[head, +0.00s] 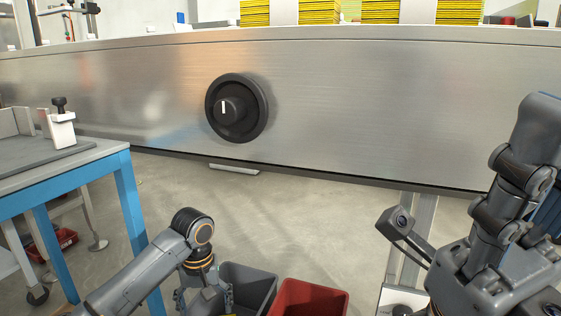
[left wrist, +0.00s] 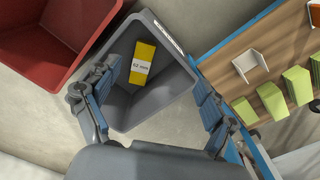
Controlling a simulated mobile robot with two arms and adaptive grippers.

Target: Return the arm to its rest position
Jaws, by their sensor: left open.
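My left arm comes in from the bottom left of the head view, with the left gripper (head: 205,298) pointing down by the grey bin. In the left wrist view the gripper (left wrist: 160,102) is open and empty, its two blue-padded fingers spread apart over the grey bin (left wrist: 182,100). A yellow packet (left wrist: 146,53) with a white label lies inside that bin, apart from the fingers. My right arm (head: 490,230) is folded at the right of the head view; its fingers do not show.
A red bin (head: 308,299) stands right beside the grey bin (head: 250,284). A blue-framed table (head: 122,160) is at the left. A long metal machine panel (head: 350,100) with a black knob (head: 236,108) spans the front. Bare floor (head: 260,200) lies between.

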